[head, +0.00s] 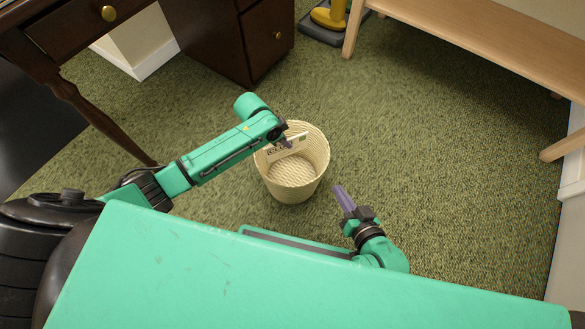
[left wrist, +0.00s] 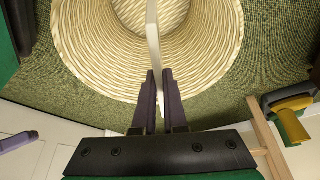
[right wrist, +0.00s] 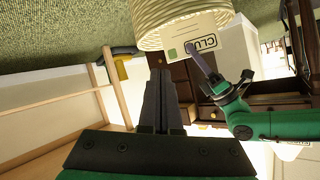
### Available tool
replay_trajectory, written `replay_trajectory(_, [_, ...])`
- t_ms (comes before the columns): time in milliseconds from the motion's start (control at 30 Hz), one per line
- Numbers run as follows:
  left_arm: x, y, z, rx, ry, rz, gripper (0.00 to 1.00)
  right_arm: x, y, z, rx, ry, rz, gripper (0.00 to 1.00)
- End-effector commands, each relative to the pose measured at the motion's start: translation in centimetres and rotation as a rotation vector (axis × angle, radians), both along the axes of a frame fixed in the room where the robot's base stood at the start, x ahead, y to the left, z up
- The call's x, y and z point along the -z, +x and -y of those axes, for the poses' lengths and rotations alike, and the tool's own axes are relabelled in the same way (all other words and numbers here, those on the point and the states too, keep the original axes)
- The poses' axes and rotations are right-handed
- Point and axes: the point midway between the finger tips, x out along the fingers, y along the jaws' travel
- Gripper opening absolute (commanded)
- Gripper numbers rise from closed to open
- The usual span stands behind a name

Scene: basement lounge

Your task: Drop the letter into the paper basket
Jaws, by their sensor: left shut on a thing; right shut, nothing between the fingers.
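The letter (head: 288,148) is a white card with dark print, held on edge over the mouth of the pale woven paper basket (head: 296,192). My left gripper (head: 286,143) is shut on it. In the left wrist view the letter (left wrist: 153,45) is edge-on between the fingers (left wrist: 160,90), in front of the basket opening (left wrist: 85,50). The right wrist view shows the printed face of the letter (right wrist: 188,42) overlapping the basket rim (right wrist: 150,40); I cannot tell how deep it hangs. My right gripper (head: 344,200) is shut and empty, right of the basket.
A dark wooden desk (head: 215,35) stands behind and to the left. A light wooden bench (head: 480,35) is at the upper right, with a yellow object (head: 330,15) near its leg. Green carpet (head: 440,160) around the basket is clear.

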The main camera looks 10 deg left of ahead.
Motion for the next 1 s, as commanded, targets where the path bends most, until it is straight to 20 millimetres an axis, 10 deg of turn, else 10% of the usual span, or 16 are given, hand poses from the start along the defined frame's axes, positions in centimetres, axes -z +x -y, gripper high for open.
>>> replay_trajectory(167, [-0.1,0.0,0.0,0.0,0.0,0.0,0.0,-0.1,0.0,0.0,0.001,0.001,0.001,0.0])
replay_trajectory(300, [-0.1,0.0,0.0,0.0,0.0,0.0,0.44,-0.1,0.0,0.0,0.0,0.0,0.001,0.0])
replay_trajectory(633, [-0.5,-0.1,-0.1,0.0,0.001,0.001,0.44,-0.4,0.0,0.0,-0.001,-0.003,-0.004,0.0])
replay_trajectory(1000, [-6.8,-1.6,-2.1,0.0,0.001,0.002,0.44,-3.5,0.3,3.5,-0.052,-0.201,-0.236,0.0])
